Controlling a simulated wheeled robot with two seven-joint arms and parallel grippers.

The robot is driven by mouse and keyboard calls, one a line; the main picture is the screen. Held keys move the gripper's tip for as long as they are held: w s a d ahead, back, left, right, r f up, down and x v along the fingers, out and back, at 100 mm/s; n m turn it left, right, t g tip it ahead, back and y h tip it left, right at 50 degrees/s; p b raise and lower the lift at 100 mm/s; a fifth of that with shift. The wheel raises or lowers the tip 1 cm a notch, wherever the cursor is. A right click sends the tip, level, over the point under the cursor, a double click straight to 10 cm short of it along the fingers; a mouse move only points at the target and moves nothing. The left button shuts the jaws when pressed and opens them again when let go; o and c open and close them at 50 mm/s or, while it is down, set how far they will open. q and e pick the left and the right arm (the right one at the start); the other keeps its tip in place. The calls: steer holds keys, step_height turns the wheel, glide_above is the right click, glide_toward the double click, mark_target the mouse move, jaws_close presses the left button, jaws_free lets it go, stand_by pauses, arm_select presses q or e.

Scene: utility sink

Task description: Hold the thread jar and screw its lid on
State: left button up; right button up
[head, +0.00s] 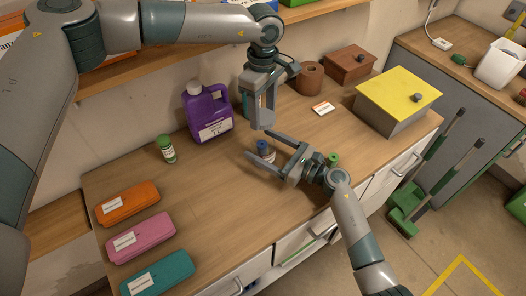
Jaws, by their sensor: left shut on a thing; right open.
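Contact with the jar is not clear.
A green-capped jar (166,149) and a purple jug (208,114) stand at left. Orange, pink and teal cases (150,238) lie front left. A small green thing (333,158) is behind my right wrist. A yellow-lidded box (398,98) stands at right. The counter's middle left is clear.

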steer(key=c, duration=1.6)
arm_select(q)
steer(key=shift+f, duration=2.45)
steer(key=shift+f, duration=0.9)
steer(key=shift+f, duration=0.6)
